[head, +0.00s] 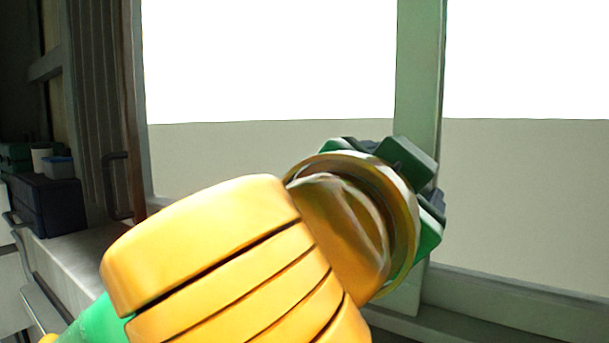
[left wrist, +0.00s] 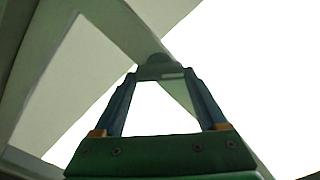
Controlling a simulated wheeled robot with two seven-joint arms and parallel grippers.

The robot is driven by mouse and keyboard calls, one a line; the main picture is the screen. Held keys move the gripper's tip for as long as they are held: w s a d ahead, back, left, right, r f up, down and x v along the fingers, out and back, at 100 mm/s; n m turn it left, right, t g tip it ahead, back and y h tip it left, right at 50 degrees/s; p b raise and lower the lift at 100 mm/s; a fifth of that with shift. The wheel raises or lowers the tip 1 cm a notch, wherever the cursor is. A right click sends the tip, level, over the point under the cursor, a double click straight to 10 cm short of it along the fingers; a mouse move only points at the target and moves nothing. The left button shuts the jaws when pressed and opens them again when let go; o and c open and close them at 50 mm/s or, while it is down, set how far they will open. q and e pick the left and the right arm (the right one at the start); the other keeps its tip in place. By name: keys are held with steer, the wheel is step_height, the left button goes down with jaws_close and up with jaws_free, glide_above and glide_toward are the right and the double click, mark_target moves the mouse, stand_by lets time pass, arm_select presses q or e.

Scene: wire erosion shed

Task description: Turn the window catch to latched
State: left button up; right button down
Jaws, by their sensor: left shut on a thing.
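The window catch (left wrist: 159,61) is a small grey-green piece with a rounded top on the window's upright bar (head: 420,70). In the left wrist view my left gripper (left wrist: 160,74) has its two dark fingers closing in on the catch from both sides, shut on it. In the head view my left gripper (head: 428,186) is at the upright bar, mostly behind my yellow forearm and wrist. The catch is hidden there, so I cannot read its angle from that view. My right gripper is in neither view.
Bright window panes (head: 270,60) lie on both sides of the bar, above a sill (head: 510,310). At the left are a dark blue box (head: 48,204), a white cup (head: 41,160) and a blue tub (head: 58,167) on a worktop.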

arm_select(q)
steer(key=m, duration=1)
steer(key=shift+r+p, duration=0.15)
steer(key=shift+p, duration=0.2)
steer(key=shift+m, duration=0.4)
